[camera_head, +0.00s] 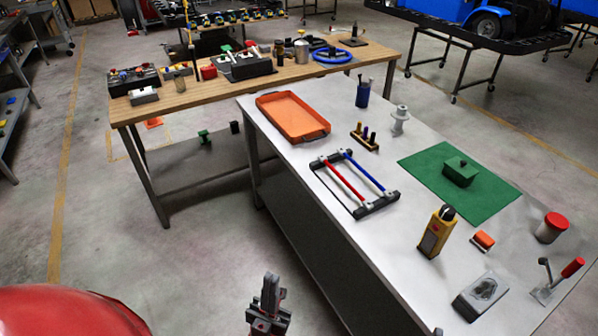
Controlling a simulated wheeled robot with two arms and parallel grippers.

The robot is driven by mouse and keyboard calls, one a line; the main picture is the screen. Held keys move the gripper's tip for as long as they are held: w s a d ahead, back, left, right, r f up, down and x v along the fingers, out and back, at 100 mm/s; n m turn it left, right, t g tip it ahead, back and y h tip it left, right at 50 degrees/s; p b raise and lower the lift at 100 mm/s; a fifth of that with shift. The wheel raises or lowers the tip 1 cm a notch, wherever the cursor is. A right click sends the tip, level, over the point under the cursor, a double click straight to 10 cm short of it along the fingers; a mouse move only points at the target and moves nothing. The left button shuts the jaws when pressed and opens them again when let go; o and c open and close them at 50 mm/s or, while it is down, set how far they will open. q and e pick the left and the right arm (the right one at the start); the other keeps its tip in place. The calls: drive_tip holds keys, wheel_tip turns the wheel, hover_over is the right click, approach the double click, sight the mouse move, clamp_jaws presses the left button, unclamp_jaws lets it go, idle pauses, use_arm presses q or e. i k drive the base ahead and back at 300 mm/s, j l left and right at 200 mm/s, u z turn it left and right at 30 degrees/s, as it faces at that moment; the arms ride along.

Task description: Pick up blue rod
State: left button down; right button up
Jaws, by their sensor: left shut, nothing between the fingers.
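The blue rod (364,171) lies in a dark rack (376,205) on the grey table, to the right of a red rod (344,181). The two rods are roughly parallel, with their ends at the rack's two dark end bars. My left gripper (270,283) is at the bottom of the view, in front of the table's near side and well apart from the rack. It points up in the picture, and its fingers are shut and empty. My right gripper does not show.
On the grey table (300,160) stand an orange tray (296,117), a green mat (420,170) with a green box, a yellow device (436,232), a grey block (481,296) and a red-handled lever (572,268). A wooden table (215,95) stands behind. The floor at left is clear.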

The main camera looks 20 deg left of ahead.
sight(387, 193)
drive_tip(key=u, duration=0.15)
drive_tip(key=i+j+u, duration=0.1)
drive_tip(key=i+j, duration=0.15)
drive_tip(key=i, duration=0.25)
drive_tip(key=i+j+u, duration=0.15)
drive_tip(key=i, duration=0.35)
